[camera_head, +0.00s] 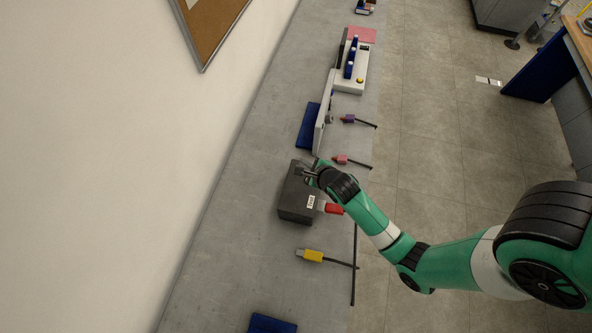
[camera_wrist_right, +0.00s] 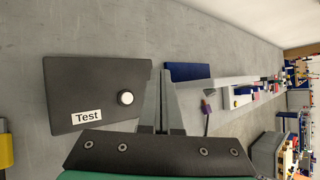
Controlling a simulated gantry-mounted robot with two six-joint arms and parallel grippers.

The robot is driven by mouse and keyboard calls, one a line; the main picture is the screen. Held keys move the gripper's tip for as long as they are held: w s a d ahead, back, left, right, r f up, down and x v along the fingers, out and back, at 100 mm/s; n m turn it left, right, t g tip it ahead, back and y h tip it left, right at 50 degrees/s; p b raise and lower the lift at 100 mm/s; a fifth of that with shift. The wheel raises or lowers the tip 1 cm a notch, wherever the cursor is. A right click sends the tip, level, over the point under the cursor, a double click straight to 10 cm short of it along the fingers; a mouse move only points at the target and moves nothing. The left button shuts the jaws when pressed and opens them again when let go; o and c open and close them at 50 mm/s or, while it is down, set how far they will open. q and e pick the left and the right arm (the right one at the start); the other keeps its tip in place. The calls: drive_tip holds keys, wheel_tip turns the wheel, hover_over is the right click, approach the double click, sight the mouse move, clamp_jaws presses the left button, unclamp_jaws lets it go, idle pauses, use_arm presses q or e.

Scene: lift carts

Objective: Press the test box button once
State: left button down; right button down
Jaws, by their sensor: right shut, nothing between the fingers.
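The test box (camera_head: 295,200) is a dark block with a white label on the grey bench in the head view. In the right wrist view the dark test box (camera_wrist_right: 85,75) shows its "Test" label (camera_wrist_right: 87,117) and a round white button (camera_wrist_right: 126,98). My right gripper (camera_head: 309,173) is at the far end of the box in the head view and covers part of its top. In the right wrist view its fingers (camera_wrist_right: 163,85) are shut and empty, just right of the button. Whether they touch the box I cannot tell. My left gripper is not in view.
A red connector (camera_head: 333,209) touches or sits close to the box's right side. A yellow connector (camera_head: 311,255) lies nearer, pink (camera_head: 340,159) and purple (camera_head: 349,118) ones farther. A white panel (camera_head: 325,125) with a blue base (camera_head: 308,128) stands beyond the box.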

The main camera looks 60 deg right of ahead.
drive_tip(key=s, duration=0.1)
drive_tip(key=s+d+f, duration=0.1)
drive_tip(key=shift+s+d+f+g, duration=0.15)
drive_tip(key=shift+s+f+g, duration=0.05)
drive_tip(key=shift+s+g, duration=0.15)
wheel_tip(320, 180, down, 7)
drive_tip(key=b, duration=0.4)
drive_tip(key=shift+f, duration=0.1)
drive_tip(key=shift+f+b, duration=0.8)
drive_tip(key=shift+b, duration=0.2)
drive_tip(key=shift+f, duration=0.15)
idle(0.9)
drive_tip(key=shift+f+b, duration=0.3)
drive_tip(key=shift+b, duration=0.1)
